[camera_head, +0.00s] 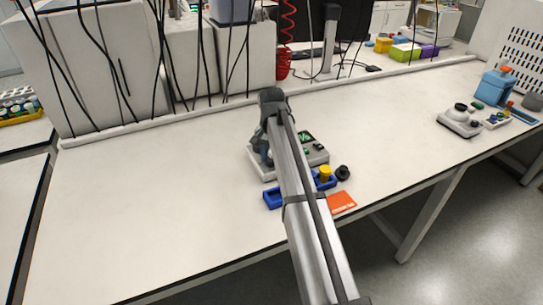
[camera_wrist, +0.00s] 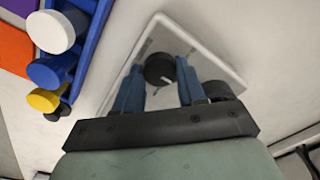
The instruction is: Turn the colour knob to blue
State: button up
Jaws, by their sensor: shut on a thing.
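A black round knob (camera_wrist: 160,67) sits on a pale square plate (camera_wrist: 207,48) in the wrist view. A short pale mark shows on its lower edge. My gripper (camera_wrist: 161,77) has its two blue fingers on either side of this knob, shut on it. Which colour the knob points at cannot be told, as no colour marks can be made out around it.
A blue tray (camera_head: 272,199) lies in front of the device, with a yellow-topped piece (camera_head: 325,173). A black knob-like piece (camera_head: 343,173) and an orange card (camera_head: 342,203) lie nearby. Cables hang at the back. The bench (camera_head: 150,200) is clear at left.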

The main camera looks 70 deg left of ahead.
jog(key=shift+c, duration=0.3)
jog(key=n, duration=0.5)
jog(key=shift+n, duration=0.4)
jog(key=n, duration=0.5)
jog(key=shift+n, duration=0.7)
jog(key=o, duration=1.1)
notch_tip(320, 180, up, 14)
jog(key=shift+f, duration=0.1)
jog(key=shift+d, duration=0.1)
